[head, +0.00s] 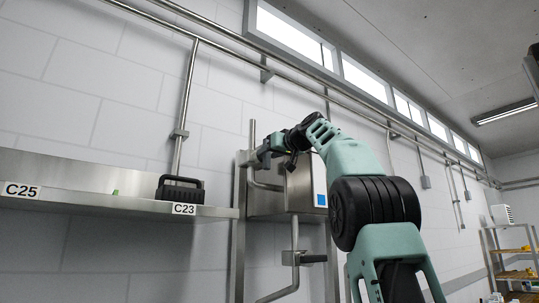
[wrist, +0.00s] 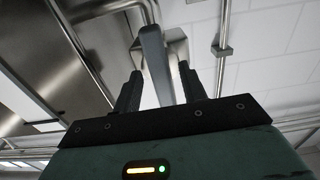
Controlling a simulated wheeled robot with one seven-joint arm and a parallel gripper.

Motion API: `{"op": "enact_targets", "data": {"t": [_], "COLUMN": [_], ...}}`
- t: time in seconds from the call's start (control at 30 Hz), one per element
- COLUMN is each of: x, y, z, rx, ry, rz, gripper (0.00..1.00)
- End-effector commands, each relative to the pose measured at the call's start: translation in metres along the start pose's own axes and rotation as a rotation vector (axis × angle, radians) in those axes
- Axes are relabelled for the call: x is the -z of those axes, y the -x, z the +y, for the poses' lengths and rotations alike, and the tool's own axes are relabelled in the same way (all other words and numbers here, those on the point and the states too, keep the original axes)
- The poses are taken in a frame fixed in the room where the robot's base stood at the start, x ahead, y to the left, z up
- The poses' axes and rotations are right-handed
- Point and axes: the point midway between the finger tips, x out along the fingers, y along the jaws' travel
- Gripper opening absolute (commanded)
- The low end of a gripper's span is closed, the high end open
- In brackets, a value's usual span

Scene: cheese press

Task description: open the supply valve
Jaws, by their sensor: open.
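A grey lever handle (wrist: 153,60) with a squared body behind it shows in the wrist view, joined to a steel pipe. It looks like a valve lever. My gripper (wrist: 160,88) is open, and the lever's lower end shows between its two dark fingers. I cannot tell its depth or whether either finger touches it. In the head view my gripper (head: 248,160) is beside a steel box (head: 306,188) and a vertical pipe, and hides the lever there. Lower down, another fitting (head: 291,258) with a dark handle sits on a pipe. No label names either one.
A steel wall shelf (head: 110,196) with tags C25 and C23 is at the left, with a black case (head: 180,188) on it. Pipes run along the wall above. A shelving rack (head: 512,255) stands far right.

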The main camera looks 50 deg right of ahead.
Motion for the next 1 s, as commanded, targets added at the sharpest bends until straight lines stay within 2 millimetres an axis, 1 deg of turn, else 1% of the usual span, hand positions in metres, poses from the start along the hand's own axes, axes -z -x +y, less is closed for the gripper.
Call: {"op": "enact_targets", "data": {"t": [0.17, 0.4, 0.6, 0.7, 0.8, 1.0], "x": [-0.004, -0.004, -0.003, -0.002, -0.001, -0.001], "y": [0.03, 0.087, 0.131, 0.148, 0.159, 0.168], "z": [0.0, 0.0, 0.0, 0.0, 0.0, 0.0], "rx": [-0.003, -0.004, -0.005, -0.004, -0.003, 0.0], "ry": [0.001, 0.002, 0.002, 0.002, 0.002, 0.001], "rz": [0.003, 0.003, 0.002, 0.001, 0.0, 0.0], "gripper": [0.42, 0.42, 0.42, 0.42, 0.42, 0.42]}}
